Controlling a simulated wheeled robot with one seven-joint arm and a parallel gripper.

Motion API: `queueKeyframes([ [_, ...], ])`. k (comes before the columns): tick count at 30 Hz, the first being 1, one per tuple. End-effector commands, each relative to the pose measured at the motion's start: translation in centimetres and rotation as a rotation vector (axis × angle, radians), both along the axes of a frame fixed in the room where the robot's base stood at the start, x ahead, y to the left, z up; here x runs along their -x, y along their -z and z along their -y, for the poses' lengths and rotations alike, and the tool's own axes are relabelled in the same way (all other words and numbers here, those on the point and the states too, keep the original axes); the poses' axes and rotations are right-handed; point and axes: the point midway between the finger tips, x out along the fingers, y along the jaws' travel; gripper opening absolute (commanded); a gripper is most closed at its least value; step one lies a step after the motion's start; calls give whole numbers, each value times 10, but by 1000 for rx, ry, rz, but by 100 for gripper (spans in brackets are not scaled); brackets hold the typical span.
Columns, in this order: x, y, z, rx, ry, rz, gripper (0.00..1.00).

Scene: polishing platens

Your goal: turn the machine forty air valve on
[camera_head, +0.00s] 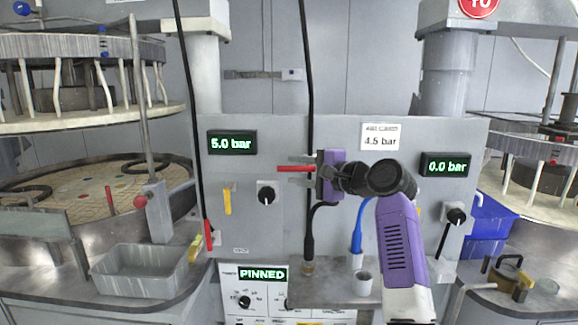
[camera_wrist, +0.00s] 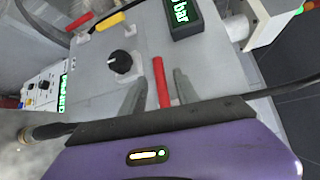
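A red lever handle (camera_head: 295,168) lies horizontal in front of the grey panel (camera_head: 262,235), near its middle. My gripper (camera_head: 302,170) is at this handle, with one finger above it and one below. In the wrist view the red handle (camera_wrist: 161,82) shows between the two separated fingers (camera_wrist: 158,95), with a gap visible on its left side; contact on the right cannot be told. The right pressure display (camera_head: 447,165) reads 0.0 bar. A red number sign (camera_head: 478,5), cut by the top edge, seems to read 40. The handle's pivot is hidden.
The left display (camera_head: 232,143) reads 5.0 bar; a label (camera_head: 380,137) reads 4.5 bar. Black knobs (camera_head: 266,193) (camera_head: 456,216) and a yellow lever (camera_head: 227,201) sit on the panel. Dark hoses hang near my gripper. A grey tray (camera_head: 140,272) stands left, a blue bin (camera_head: 490,228) right.

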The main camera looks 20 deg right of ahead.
Motion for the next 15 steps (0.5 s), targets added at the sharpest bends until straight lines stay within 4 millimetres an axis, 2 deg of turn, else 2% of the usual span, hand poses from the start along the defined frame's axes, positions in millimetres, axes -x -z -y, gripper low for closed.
queueKeyframes([
  [6, -20, 2, -11, 0, -1, 0, 37],
  [15, -25, 4, -13, 1, 0, 2, 37],
])
